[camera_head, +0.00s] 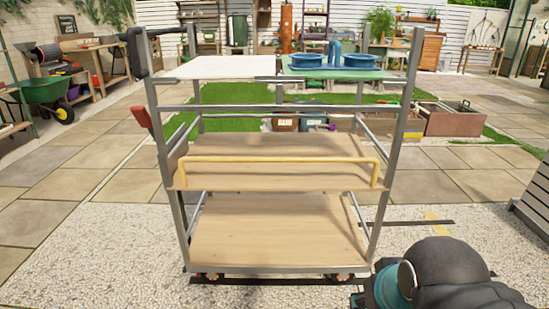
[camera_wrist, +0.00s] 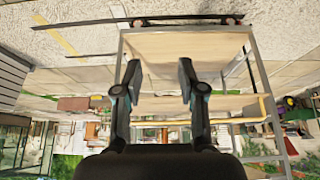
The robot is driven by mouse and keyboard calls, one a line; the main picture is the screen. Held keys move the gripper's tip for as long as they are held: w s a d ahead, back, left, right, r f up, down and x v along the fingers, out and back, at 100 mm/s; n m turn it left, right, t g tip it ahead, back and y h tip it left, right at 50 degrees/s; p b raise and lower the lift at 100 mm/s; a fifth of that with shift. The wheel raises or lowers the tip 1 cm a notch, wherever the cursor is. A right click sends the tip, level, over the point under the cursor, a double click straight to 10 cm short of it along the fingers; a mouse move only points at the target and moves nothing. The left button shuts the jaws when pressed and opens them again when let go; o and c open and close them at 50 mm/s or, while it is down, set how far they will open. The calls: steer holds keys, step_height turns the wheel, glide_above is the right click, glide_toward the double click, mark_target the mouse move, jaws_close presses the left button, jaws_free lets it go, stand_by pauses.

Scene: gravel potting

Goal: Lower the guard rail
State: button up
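The yellow guard rail (camera_head: 280,160) stands upright along the front edge of the middle shelf (camera_head: 250,145) of a grey metal cart. Its two bent ends meet the shelf edge at left and right. In the upside-down wrist view, part of the rail (camera_wrist: 240,120) shows to the right of my gripper, and its middle is hidden behind the fingers. My gripper (camera_wrist: 160,84) is open, with nothing between its fingers, and is apart from the rail. In the head view, only a dark part of my arm shows at the lower right; the fingers cannot be made out there.
The cart's lower shelf (camera_head: 275,230) is empty. On its top are a white panel (camera_head: 220,67) and a green mat (camera_head: 340,73) with blue dishes (camera_head: 306,60). A red handle (camera_head: 141,116) juts from the left post. Planter boxes (camera_head: 455,118) stand behind right. Gravel lies around the cart.

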stand_by(0.4)
steer(key=shift+o, duration=0.5)
steer(key=w+d+f+g, duration=0.1)
steer(key=w+f+g, duration=0.1)
steer(key=w+f, duration=0.7)
steer(key=m+t+y, duration=0.6)
steer(key=m+t, duration=0.5)
steer(key=m, duration=0.3)
glide_toward(280, 160)
steer(key=x, duration=1.1)
steer(key=shift+p, duration=0.35)
